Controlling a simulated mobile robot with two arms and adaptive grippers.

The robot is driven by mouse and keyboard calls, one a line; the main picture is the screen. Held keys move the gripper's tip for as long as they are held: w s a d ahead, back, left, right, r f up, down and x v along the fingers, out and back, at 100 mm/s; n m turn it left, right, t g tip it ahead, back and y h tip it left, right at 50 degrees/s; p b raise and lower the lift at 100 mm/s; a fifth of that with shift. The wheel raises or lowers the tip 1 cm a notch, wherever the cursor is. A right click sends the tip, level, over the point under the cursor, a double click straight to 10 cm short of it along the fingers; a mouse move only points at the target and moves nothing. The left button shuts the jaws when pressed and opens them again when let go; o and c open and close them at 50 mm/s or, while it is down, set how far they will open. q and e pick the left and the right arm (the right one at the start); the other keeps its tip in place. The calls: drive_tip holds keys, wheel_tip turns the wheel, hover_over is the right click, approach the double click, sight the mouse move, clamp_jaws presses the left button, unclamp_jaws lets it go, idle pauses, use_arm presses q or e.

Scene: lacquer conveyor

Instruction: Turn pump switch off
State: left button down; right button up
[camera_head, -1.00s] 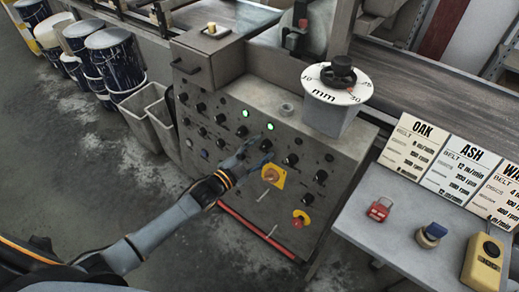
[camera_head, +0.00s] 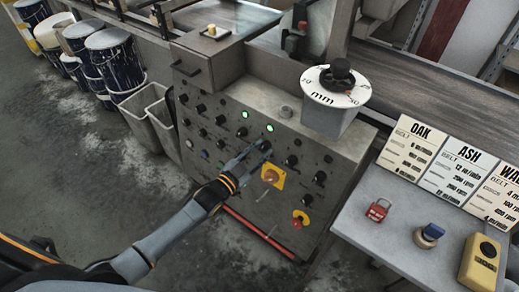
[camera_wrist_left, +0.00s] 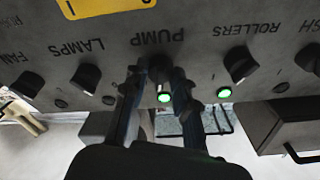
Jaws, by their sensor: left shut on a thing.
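The pump switch (camera_wrist_left: 158,73) is a dark knob on the grey control panel, beside the upside-down label PUMP in the left wrist view. My left gripper (camera_wrist_left: 157,79) is shut on this knob, one finger on each side, hiding part of it. The green lamp (camera_wrist_left: 164,98) by the pump switch is lit. In the head view my left gripper (camera_head: 262,147) is at the panel's middle, just below a lit green lamp (camera_head: 269,128). The knob's exact angle is hard to tell. My right gripper is not in view.
The rollers knob (camera_wrist_left: 240,65) and lamps knob (camera_wrist_left: 87,77) flank the pump switch. A yellow-plated switch (camera_head: 272,175) lies just below my gripper. A table (camera_head: 360,232) with a red padlock (camera_head: 378,209) and signs stands at right. Grey bins (camera_head: 152,115) stand left.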

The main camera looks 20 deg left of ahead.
use_arm(q)
drive_tip(key=n+y+p, duration=0.1)
drive_tip(key=n, duration=0.4)
drive_tip(key=shift+s+d, duration=0.1)
drive_tip(key=shift+d, duration=0.05)
drive_tip(key=shift+n+y+p, duration=0.6)
drive_tip(key=shift+n+p, duration=0.2)
drive_tip(key=shift+n, duration=1.6)
drive_tip(key=c, duration=1)
unclamp_jaws()
drive_tip(key=shift+c, duration=0.2)
drive_tip(key=shift+s, duration=0.15)
drive_tip(key=v, duration=1.1)
drive_tip(key=shift+s, duration=0.4)
drive_tip(key=shift+f, duration=0.1)
